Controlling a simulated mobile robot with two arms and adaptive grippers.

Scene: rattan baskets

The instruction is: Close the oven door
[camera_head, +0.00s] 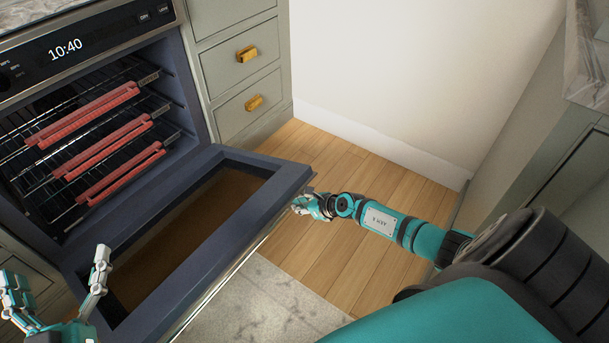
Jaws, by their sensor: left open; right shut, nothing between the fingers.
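The oven (84,37) stands at the left with its dark blue door (236,159) hinged down, wide open, its window panel facing up. My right gripper (302,206) is shut and empty. It is at the outer right corner of the door, close to the front edge; I cannot tell whether it touches. My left gripper (60,270) is open at the lower left, its fingers spread in front of the oven opening and near the door's left side. Its lower part is cut off by the picture's edge.
Several racks with red strips (84,115) sit inside the oven. Drawers with brass handles (247,53) stand beside it. A wooden floor (350,165) and a pale mat (265,305) lie in front. A counter (587,65) is at the right.

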